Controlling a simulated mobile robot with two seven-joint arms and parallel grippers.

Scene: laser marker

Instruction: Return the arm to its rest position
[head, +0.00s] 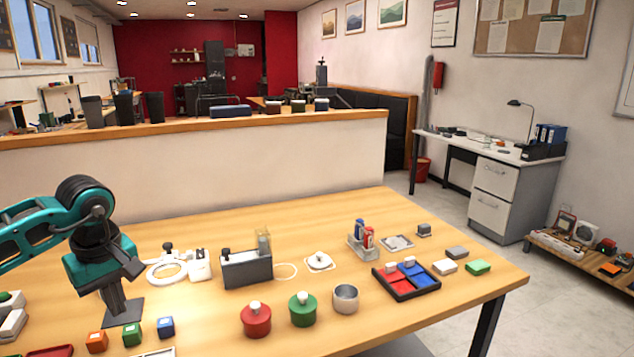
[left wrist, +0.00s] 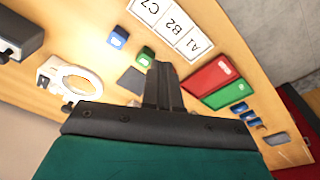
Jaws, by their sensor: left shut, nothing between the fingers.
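My left arm comes in from the left in the head view. My left gripper (head: 114,305) points down over the left part of the wooden table (head: 400,320), with its fingers together and nothing between them. Its shut fingers also show in the left wrist view (left wrist: 162,75). A dark square plate (head: 125,313) lies on the table by the fingertips in the head view. The plate also shows beside the fingers in the left wrist view (left wrist: 132,81). I cannot tell how high the fingertips are above the table. My right gripper is not in view.
Orange (head: 97,342), green (head: 131,335) and blue (head: 166,327) blocks stand near the gripper. A white ring (head: 168,271) and a dark grey box (head: 246,268) are farther back. Red (head: 256,320) and green (head: 302,309) lidded pots stand to the right. A low wall (head: 250,160) runs behind the table.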

